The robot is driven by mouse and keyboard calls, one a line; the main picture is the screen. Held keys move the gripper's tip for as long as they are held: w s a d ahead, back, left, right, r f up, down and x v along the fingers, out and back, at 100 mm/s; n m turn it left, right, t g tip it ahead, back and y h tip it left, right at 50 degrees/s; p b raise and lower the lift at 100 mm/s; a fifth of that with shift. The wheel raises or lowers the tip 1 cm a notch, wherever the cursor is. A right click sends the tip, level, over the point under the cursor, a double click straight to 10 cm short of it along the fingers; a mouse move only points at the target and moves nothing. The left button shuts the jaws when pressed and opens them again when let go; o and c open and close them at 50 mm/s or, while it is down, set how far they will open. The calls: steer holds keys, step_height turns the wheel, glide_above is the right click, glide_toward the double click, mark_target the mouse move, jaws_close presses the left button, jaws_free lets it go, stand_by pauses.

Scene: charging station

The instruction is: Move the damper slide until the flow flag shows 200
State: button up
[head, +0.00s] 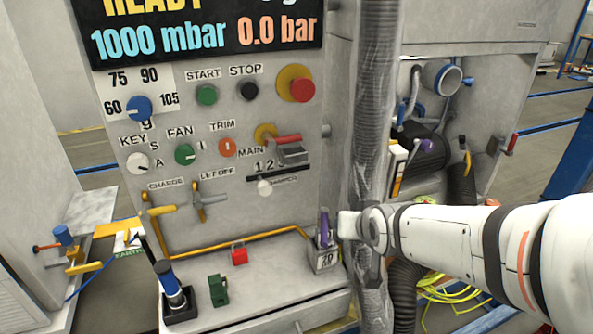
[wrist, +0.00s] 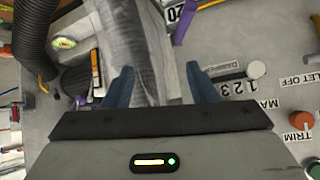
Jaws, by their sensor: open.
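The damper slide is a pale round knob (head: 265,187) on a black slot in the grey panel, under the numbers 1 2 3. In the wrist view the knob (wrist: 256,69) lies right of my gripper (wrist: 160,86), apart from it. The gripper's two blue fingers are open, with the grey hose passing between them in the picture; I cannot tell how near it is. In the head view my arm reaches in from the right and the fingers are not clear. I cannot pick out a flow flag reading 200.
A ribbed grey hose (head: 376,100) hangs right of the panel, beside my wrist. A red-handled lever (head: 288,140) sticks out above the slide. A small box (head: 325,262) with purple-handled contents stands on the ledge below. A display (head: 205,35) reads 1000 mbar and 0.0 bar.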

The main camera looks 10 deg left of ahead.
steer(key=w+a+f+n+t+y+b, duration=0.1)
steer(key=w+a+f+t+y+b, duration=0.2)
steer(key=a, duration=0.5)
steer(key=n+t+y+b, duration=0.1)
steer(key=t+y+b, duration=0.2)
steer(key=y, duration=0.1)
glide_toward(266, 190)
steer(key=x, duration=1)
steer(key=shift+w+a+f, duration=0.1)
steer(key=shift+w+a, duration=0.1)
steer(key=shift+w, duration=0.15)
jaws_close()
